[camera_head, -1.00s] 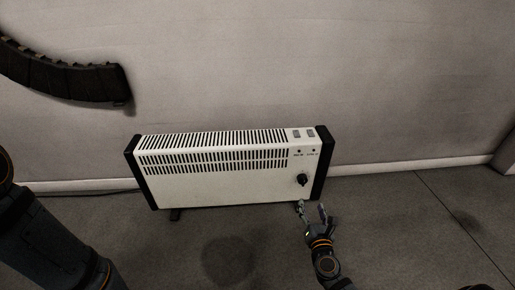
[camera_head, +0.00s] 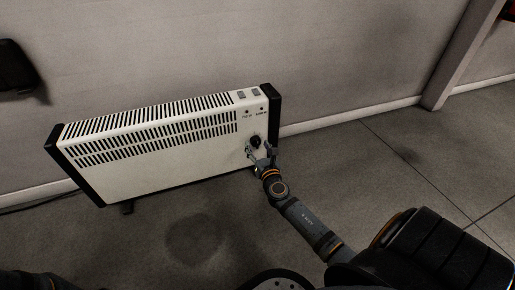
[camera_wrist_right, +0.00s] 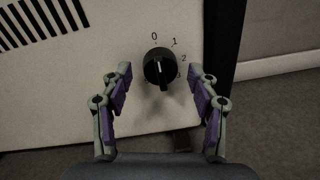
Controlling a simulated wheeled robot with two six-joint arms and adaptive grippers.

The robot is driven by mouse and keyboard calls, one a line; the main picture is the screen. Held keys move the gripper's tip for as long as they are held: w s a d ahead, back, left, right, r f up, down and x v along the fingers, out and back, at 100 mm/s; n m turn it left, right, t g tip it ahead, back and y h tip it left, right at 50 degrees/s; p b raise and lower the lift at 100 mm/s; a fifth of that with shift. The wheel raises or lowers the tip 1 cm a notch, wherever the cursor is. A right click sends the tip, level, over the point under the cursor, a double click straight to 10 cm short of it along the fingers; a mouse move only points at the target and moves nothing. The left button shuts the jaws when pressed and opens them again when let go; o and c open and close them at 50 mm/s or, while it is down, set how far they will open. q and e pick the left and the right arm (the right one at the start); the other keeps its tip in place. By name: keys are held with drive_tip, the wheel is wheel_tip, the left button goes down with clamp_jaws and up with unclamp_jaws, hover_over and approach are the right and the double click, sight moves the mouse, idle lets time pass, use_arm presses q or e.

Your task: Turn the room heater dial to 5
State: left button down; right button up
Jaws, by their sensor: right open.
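The white room heater (camera_head: 160,175) with black ends stands by the wall in the head view. Its black round dial (camera_head: 255,141) is on the front near the right end. In the right wrist view the dial (camera_wrist_right: 159,66) shows 0 above it, and 1 and 2 to its right; lower marks are partly hidden. In the head view my right gripper (camera_head: 262,153) is just in front of the dial. My left gripper is out of view.
Two switches (camera_head: 248,93) sit on the heater's top right. A wall (camera_head: 180,50) runs behind it, with a dark object (camera_head: 15,68) at upper left. The floor (camera_head: 400,150) right of the heater is clear.

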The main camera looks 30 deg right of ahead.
drive_tip(key=shift+w+d, duration=0.1)
drive_tip(key=shift+w, duration=0.2)
drive_tip(key=c, duration=1.2)
drive_tip(key=shift+o, duration=0.2)
